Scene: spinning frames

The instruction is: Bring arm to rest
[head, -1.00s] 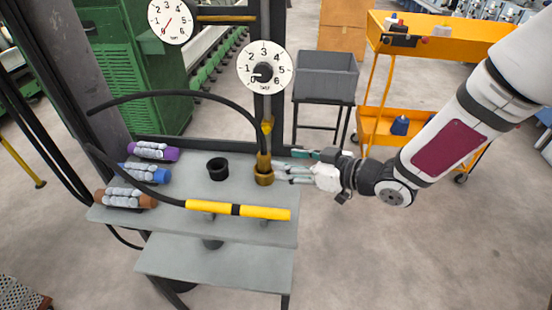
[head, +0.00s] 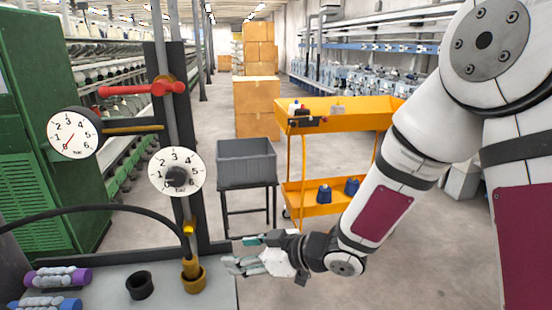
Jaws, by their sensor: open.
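My gripper (head: 236,254) is open and empty at the right edge of the grey table (head: 219,291). Its fingers point left, toward the brass fitting (head: 193,276), with a gap between them. My arm (head: 374,211) reaches in from the right, bent at the elbow, with the wrist low beside the table. A white dial (head: 180,190) with a dark knob sits on the post above the fitting.
A black ring (head: 140,285) and purple and blue rolls (head: 57,277) are on the table. A grey bin (head: 246,164) on a stand and an orange cart (head: 335,112) stand behind my gripper. A gauge (head: 74,133) and red valve handle (head: 141,89) are on the post. Open floor lies between table and cart.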

